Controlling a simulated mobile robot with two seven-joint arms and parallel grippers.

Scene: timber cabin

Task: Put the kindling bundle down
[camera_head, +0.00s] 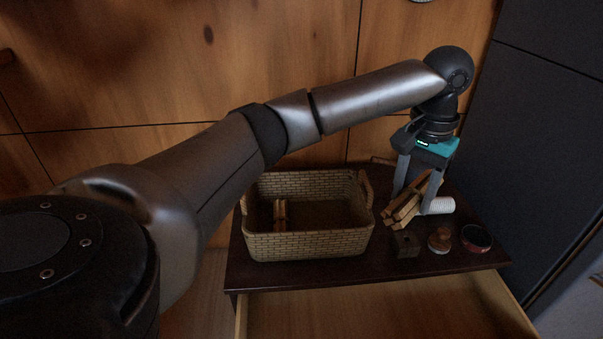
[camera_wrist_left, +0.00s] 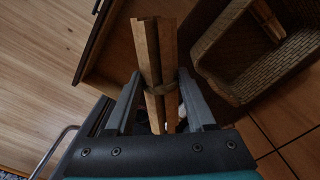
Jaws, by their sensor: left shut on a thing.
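The kindling bundle (camera_head: 406,207) is a set of tied wooden sticks at the right of the dark cabinet top. My left gripper (camera_head: 413,203) reaches down over it and is shut on it, with the sticks tilted between the fingers. In the left wrist view the bundle (camera_wrist_left: 154,75) stands between the two fingers, with a tie around its middle. I cannot tell whether its lower end touches the top. My right gripper is in neither view.
A wicker basket (camera_head: 308,245) with some sticks inside stands left of the bundle. A white roll (camera_head: 440,205), a dark block (camera_head: 405,244), a wooden knob-like item (camera_head: 439,240) and a red-rimmed bowl (camera_head: 476,238) crowd the right side. An open drawer (camera_head: 380,312) juts out in front.

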